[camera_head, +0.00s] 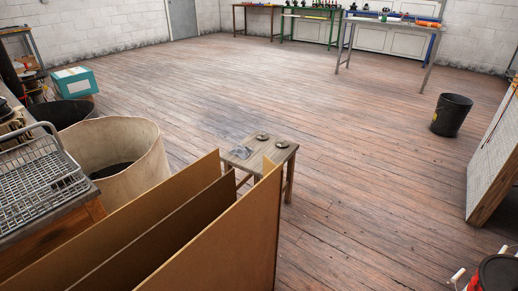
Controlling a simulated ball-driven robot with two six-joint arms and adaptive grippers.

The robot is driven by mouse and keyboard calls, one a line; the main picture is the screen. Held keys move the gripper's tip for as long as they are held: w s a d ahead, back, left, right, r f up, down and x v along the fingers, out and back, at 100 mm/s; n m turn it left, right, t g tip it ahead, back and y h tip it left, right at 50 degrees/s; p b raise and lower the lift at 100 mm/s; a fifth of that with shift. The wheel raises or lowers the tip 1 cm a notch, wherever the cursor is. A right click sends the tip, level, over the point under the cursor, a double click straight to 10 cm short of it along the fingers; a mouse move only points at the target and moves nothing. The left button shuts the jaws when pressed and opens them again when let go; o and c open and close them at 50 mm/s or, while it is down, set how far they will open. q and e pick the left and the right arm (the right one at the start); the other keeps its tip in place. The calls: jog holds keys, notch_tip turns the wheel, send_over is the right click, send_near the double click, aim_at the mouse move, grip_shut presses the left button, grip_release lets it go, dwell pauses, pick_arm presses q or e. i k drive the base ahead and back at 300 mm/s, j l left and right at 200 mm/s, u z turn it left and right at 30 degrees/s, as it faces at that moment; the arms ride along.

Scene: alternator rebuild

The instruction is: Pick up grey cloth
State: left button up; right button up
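A small crumpled grey item (240,152), which may be the grey cloth, lies on the left part of a low wooden stool (262,157). It is too small to tell for certain. Two small dark round parts (262,137) sit on the same stool top, towards its back and right. Neither of my grippers is in view.
Tall brown panels (225,240) stand in front of the stool and hide part of its legs. A large beige tub (120,155) and a wire basket (40,183) are at left. A black bin (451,114) stands at right. The floor (370,190) between is clear.

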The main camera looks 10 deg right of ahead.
aim_at(243, 152)
jog(key=i+l+u, duration=0.1)
jog(key=u, duration=1.05)
jog(key=l+u, duration=0.4)
jog(key=l, duration=0.15)
jog(key=l+u, duration=0.35)
jog(key=l, duration=0.2)
jog(key=k+l+u, duration=0.1)
jog(key=l+u, duration=0.3)
jog(key=k+l+u, duration=0.15)
jog(key=l+u, duration=0.2)
jog(key=l, duration=0.25)
